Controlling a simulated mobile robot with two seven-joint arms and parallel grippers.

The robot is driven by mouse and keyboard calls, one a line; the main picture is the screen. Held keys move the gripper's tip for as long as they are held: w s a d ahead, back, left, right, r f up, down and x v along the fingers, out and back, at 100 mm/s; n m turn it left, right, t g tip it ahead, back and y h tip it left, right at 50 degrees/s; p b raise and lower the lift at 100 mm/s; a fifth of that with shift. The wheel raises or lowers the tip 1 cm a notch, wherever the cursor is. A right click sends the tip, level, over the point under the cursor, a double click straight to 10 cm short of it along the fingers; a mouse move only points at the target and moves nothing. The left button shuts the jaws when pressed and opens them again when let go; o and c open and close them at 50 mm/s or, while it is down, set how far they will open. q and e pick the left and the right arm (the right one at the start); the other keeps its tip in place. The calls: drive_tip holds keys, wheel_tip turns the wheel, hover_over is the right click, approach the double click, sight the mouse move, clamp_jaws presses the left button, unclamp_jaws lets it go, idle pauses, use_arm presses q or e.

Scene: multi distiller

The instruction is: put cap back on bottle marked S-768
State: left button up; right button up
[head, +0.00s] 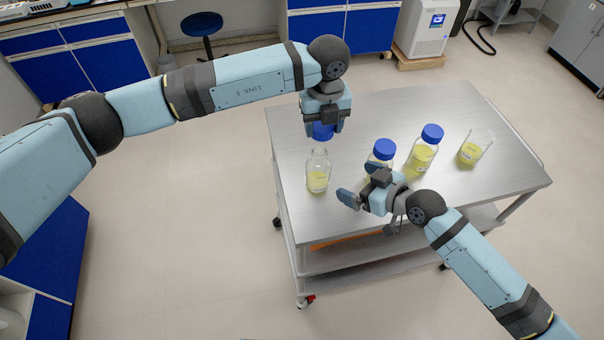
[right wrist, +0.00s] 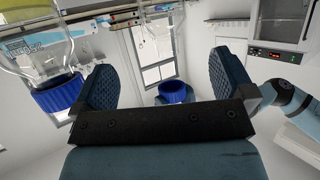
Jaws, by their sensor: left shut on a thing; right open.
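My left gripper (head: 323,124) is shut on a blue cap (head: 322,132) and holds it just above an uncapped glass bottle (head: 318,168). The bottle stands upright near the table's left edge, with pale yellow liquid low inside. A small gap shows between cap and bottle mouth. Its label is too small to read. My right gripper (head: 357,186) is open and empty, low in front of a blue-capped bottle (head: 383,152) and right of the uncapped one. In the right wrist view, a blue cap (right wrist: 175,92) shows beyond the open fingers (right wrist: 160,65).
Another blue-capped bottle (head: 425,150) and an open beaker (head: 475,148), both with yellow liquid, stand farther right. The steel cart table (head: 380,101) is clear at the back. A capped bottle (right wrist: 35,45) appears upside down and close by in the right wrist view.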

sight(327, 169)
use_arm(q)
drive_tip(key=shift+s+a, duration=0.1)
drive_tip(key=shift+s, duration=0.05)
use_arm(e)
drive_tip(key=shift+a+r, duration=0.1)
drive_tip(key=shift+a, duration=0.25)
drive_tip(key=shift+w, duration=0.15)
drive_tip(key=x, duration=1.2)
drive_tip(key=shift+s, duration=0.2)
drive_tip(key=c, duration=1.3)
use_arm(q)
drive_tip(key=shift+f, duration=2.5)
